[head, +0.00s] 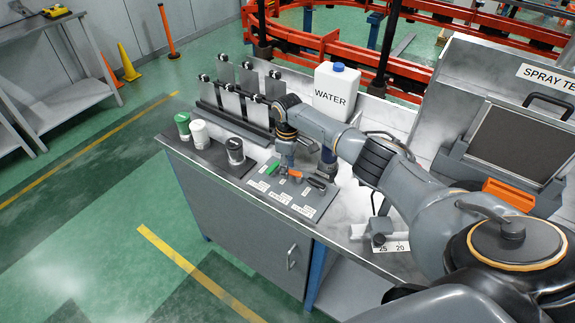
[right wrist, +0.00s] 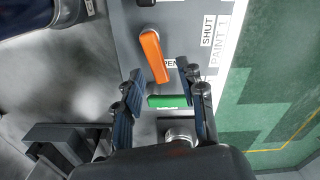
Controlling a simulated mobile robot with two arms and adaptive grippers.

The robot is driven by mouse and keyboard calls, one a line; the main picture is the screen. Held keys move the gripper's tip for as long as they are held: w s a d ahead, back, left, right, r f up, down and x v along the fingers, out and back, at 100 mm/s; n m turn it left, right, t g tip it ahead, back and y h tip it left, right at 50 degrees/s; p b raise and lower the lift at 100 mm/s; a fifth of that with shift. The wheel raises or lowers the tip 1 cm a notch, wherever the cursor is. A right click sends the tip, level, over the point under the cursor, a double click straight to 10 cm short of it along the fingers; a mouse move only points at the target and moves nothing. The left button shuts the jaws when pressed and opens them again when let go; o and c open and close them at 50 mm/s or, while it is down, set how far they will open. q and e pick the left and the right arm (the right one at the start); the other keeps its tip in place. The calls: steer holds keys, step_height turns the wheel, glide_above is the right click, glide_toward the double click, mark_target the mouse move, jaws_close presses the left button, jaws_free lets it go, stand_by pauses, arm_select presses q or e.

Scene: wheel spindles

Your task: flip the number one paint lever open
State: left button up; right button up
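The lever panel (head: 283,198) lies near the bench's front edge, with a green lever (head: 272,168), an orange lever (head: 295,173) and a black lever (head: 317,183) from left to right. My right gripper (head: 287,158) is over the green lever end. In the right wrist view my right gripper (right wrist: 163,82) is open, its fingers on either side of the green lever (right wrist: 168,101); contact cannot be told. The orange lever (right wrist: 153,55) lies beyond the fingertips. A label reading SHUT PAINT 1 (right wrist: 215,40) shows on the panel; an OPEN label is partly hidden. My left gripper is out of view.
Green, white and black-topped cups (head: 199,133) stand on a dark mat left of the panel. A rack of grey plates (head: 228,100) and a WATER jug (head: 335,92) stand behind. A spray test box (head: 515,140) is at the right. Green floor lies in front.

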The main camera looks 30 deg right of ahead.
steer(key=shift+f, duration=0.1)
jaws_close()
steer(key=shift+w+d+m, duration=0.15)
steer(key=shift+d+m, duration=0.1)
steer(key=shift+m, duration=0.6)
steer(key=shift+w+d+m, duration=0.15)
steer(key=shift+d+m, duration=0.1)
steer(key=shift+m, duration=0.6)
jaws_free()
step_height(320, 180, up, 12)
